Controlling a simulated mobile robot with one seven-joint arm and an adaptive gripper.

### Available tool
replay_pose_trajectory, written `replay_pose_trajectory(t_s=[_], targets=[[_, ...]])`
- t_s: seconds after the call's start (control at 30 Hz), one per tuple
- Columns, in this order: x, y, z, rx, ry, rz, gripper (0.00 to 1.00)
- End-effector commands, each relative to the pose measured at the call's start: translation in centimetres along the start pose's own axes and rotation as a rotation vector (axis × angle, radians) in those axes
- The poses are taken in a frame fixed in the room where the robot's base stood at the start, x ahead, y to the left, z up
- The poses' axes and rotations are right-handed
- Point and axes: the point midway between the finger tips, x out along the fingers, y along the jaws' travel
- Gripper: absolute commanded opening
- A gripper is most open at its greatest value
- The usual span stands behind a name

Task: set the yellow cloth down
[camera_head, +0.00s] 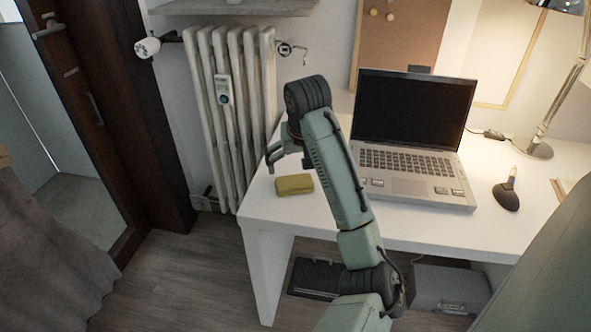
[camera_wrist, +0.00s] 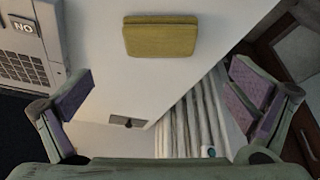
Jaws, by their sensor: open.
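The yellow cloth (camera_head: 294,184) looks like a small folded block. It lies flat on the white desk (camera_head: 283,214), near the desk's left end. In the wrist view the cloth (camera_wrist: 161,37) is at the top middle, on the white desk surface. My gripper (camera_head: 276,158) is above the desk by the cloth, partly hidden behind my own arm. In the wrist view my gripper (camera_wrist: 165,95) has its two fingers spread wide, with nothing between them. The cloth is apart from both fingers.
An open laptop (camera_head: 412,135) stands to the right of the cloth and shows at the left in the wrist view. A dark pointed object (camera_head: 507,192) and a lamp (camera_head: 541,148) stand farther right. A radiator (camera_head: 232,110) is beyond the desk's left edge.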

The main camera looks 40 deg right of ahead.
Motion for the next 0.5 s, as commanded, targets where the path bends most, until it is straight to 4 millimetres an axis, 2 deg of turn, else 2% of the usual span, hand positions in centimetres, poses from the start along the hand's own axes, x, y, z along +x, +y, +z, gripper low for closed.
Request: replay_pose_trajectory(t_s=[0.03, 0.2, 0.5], targets=[[-1.3, 0.2, -0.1, -0.001, 0.0, 0.006, 1.0], [-3.0, 0.1, 0.0, -0.001, 0.0, 0.001, 1.0], [-3.5, -0.1, 0.0, -0.001, -0.001, -0.001, 1.0]])
